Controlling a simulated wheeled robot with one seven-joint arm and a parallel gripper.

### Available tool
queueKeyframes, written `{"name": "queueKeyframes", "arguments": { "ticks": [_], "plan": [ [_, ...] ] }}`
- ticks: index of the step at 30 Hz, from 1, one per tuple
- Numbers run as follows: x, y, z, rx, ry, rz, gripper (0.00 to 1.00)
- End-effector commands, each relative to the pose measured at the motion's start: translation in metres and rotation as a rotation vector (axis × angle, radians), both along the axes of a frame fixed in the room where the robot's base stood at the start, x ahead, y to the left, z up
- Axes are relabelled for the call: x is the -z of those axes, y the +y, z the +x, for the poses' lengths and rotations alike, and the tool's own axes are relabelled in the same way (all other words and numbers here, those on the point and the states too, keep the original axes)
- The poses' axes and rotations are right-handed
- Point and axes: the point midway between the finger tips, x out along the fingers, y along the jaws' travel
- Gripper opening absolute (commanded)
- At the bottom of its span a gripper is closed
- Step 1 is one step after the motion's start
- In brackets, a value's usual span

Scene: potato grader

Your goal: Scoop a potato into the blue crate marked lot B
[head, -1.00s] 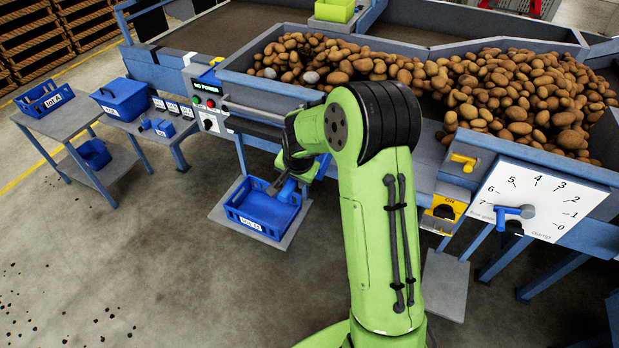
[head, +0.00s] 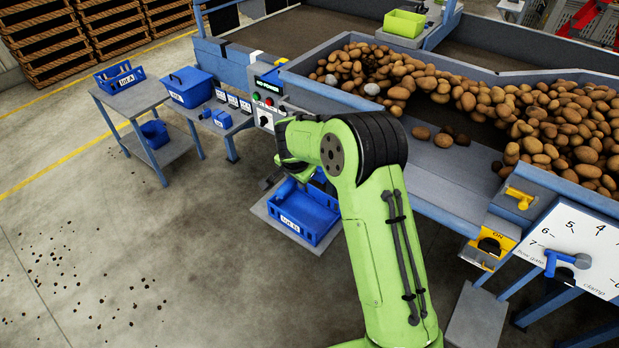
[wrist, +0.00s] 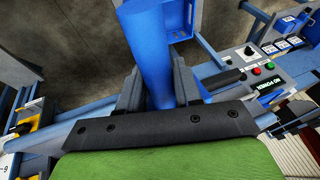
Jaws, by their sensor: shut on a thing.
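My gripper (wrist: 160,88) is shut on a smooth blue cylindrical part, which looks like the handle of a blue scoop (wrist: 150,40). In the head view my green arm hides most of the gripper and the scoop. A blue crate (head: 326,231) with a white label sits on a low grey stand below my wrist; the label is too small to read surely. Many brown potatoes (head: 560,110) lie in the hopper.
A second blue crate (head: 138,74), apparently marked lot A, is on the left table, beside a blue lidded box (head: 190,86). The control panel (head: 266,105) is close to my wrist. A few potatoes lie on the hopper's front ledge (head: 455,165). The floor at left is open.

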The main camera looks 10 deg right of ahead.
Motion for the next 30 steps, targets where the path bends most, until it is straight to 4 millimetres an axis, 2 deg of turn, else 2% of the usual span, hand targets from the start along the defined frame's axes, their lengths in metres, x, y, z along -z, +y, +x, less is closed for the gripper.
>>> {"name": "queueKeyframes", "arguments": {
  "ticks": [24, 30],
  "plan": [
    [-0.003, 0.091, 0.052, -0.002, -0.001, 0.001, 0.00],
    [-0.003, 0.109, 0.062, 0.001, -0.003, 0.000, 0.00]
  ]
}}
